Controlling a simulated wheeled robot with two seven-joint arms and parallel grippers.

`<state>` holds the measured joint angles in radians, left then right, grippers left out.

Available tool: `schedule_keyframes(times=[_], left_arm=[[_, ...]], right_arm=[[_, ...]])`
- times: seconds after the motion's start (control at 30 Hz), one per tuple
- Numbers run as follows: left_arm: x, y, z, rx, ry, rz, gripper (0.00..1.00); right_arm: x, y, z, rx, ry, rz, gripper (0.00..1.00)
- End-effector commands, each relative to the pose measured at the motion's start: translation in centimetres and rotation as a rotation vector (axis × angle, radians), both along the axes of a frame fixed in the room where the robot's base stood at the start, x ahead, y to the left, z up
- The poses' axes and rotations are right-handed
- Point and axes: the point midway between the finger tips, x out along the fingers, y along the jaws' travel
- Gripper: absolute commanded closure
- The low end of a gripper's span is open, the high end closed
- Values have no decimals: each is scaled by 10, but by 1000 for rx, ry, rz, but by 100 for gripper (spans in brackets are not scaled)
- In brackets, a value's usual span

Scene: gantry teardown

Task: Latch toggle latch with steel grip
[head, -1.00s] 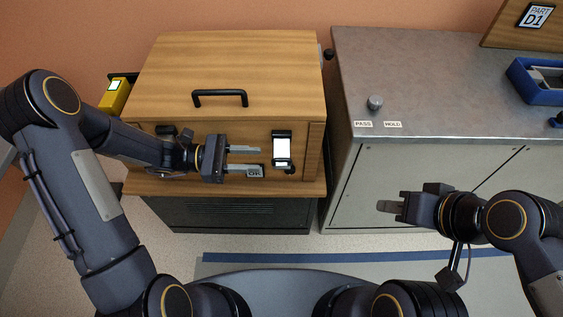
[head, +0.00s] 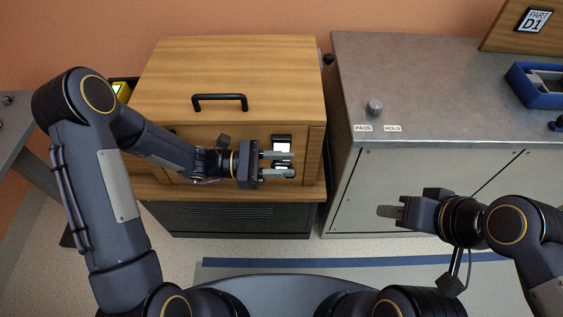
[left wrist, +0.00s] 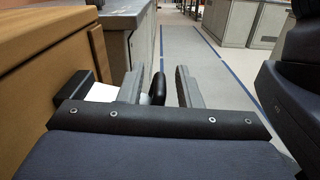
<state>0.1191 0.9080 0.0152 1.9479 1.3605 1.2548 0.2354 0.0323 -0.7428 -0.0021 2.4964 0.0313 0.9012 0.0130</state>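The toggle latch (head: 282,139), with a bright plate and black parts, is on the right of the wooden box's front. My left gripper (head: 278,165) is in front of it, with its two grey steel fingers apart and hiding the latch's lower part. In the left wrist view, the latch's black body (left wrist: 72,85) and white plate (left wrist: 100,93) are left of the fingers, and a black lever (left wrist: 158,88) shows between them. Contact with the lever cannot be told. My right gripper (head: 391,212) is in front of the grey cabinet, with nothing seen in it; its finger gap cannot be made out.
The wooden box (head: 220,75) has a black lid handle (head: 219,97). To its right stands a grey metal cabinet (head: 430,90) with a knob (head: 375,107) and PASS and HOLD labels. A blue tray (head: 525,88) is at the far right. A yellow item (head: 121,91) is left of the box.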

Motion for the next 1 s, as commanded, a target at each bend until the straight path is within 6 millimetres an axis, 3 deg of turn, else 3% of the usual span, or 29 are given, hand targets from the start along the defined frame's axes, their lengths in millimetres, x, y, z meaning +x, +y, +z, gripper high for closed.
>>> schedule_keyframes(times=[0.03,0.23,0.67,1.0], left_arm=[[0,0,0,0,0,0,75],[0,0,0,0,0,0,100],[-1,0,-3,-1,-16,-2,100],[-3,1,-21,-1,-190,-1,100]], right_arm=[[0,0,0,0,0,0,67],[0,0,0,0,0,0,67],[0,0,-4,0,0,0,67],[0,0,-37,0,0,0,67]])
